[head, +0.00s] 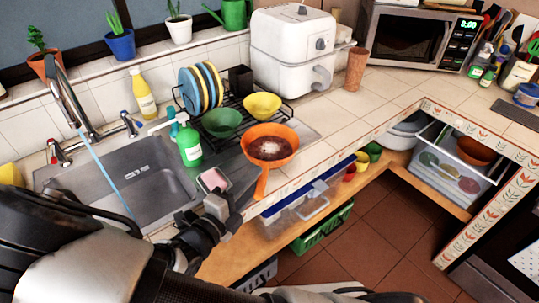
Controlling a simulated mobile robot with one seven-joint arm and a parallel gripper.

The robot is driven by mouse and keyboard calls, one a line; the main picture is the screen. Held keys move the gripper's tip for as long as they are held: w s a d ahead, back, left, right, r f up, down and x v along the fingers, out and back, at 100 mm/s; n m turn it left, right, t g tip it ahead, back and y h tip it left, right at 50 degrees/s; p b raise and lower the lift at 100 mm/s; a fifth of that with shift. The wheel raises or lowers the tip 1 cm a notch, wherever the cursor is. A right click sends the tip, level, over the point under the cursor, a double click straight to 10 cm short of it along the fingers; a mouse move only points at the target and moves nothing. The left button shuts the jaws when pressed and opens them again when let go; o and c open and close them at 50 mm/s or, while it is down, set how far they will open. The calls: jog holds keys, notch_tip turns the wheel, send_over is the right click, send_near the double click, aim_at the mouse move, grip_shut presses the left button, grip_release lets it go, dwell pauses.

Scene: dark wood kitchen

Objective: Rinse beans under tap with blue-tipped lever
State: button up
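An orange pan-like vessel (283,137) holds dark red-brown contents, which look like the beans. It is at the counter's front edge, right of the sink, with its handle (262,182) pointing toward the front. My gripper (230,203) is just left of the handle's end; its fingertips are too small and dark to tell whether they touch it. The metal tap (75,103) stands behind the sink (150,180), and a thin bluish stream (106,173) runs from it into the basin. The blue-tipped lever (130,124) is right of the tap; the red-tipped lever (57,152) is left.
A green soap bottle (190,146) and a pinkish block (213,180) are between sink and vessel. Behind the vessel are a dish rack with plates (204,88), a green bowl (222,122) and a yellow bowl (262,105). A white appliance (290,45) stands farther back.

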aim_at(267, 164)
jog(key=x, duration=0.3)
jog(key=shift+w+d+r, duration=0.1)
jog(key=shift+w+d, duration=0.1)
jog(key=shift+w, duration=0.05)
jog(key=shift+r, duration=0.1)
grip_shut()
